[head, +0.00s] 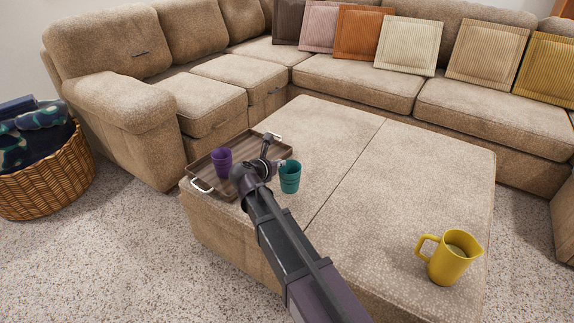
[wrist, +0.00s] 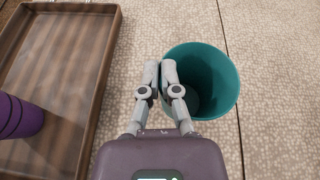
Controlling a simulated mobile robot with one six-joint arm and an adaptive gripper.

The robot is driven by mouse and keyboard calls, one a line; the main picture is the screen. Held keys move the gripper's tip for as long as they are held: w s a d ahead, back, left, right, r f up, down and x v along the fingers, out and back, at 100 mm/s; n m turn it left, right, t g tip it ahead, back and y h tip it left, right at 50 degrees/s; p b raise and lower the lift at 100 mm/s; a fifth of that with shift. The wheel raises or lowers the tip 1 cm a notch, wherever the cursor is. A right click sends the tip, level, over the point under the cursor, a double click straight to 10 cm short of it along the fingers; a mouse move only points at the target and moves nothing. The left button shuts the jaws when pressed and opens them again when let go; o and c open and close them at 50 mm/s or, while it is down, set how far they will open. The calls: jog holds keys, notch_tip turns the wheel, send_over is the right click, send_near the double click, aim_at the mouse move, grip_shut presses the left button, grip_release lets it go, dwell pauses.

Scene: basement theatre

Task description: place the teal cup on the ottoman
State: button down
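The teal cup (head: 290,178) is upright, just right of the tray, over the left part of the ottoman (head: 348,150). I cannot tell whether its base touches the fabric. In the wrist view the open top of the teal cup (wrist: 215,80) shows, and it looks empty. My gripper (wrist: 161,72) is shut on the cup's left rim, one finger outside and one inside the wall. In the head view my gripper (head: 272,168) is partly hidden by my arm.
A brown tray (head: 225,150) with a purple cup (head: 222,162) lies at the ottoman's left end. A yellow jug (head: 450,258) stands at the front right. The ottoman's middle is clear. A sectional sofa (head: 360,82) stands behind; a wicker basket (head: 50,180) stands at left.

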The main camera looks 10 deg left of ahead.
jog(key=w, duration=0.1)
jog(key=w+d, duration=0.1)
jog(key=w, duration=0.3)
jog(key=shift+w+d+f, duration=0.1)
jog(key=shift+d+f, duration=0.05)
jog(key=shift+f, duration=0.1)
jog(key=shift+f+b, duration=0.1)
jog(key=shift+b, duration=0.2)
jog(key=shift+f+b, duration=1.65)
jog(key=shift+f, duration=0.1)
jog(key=c, duration=0.8)
grip_release()
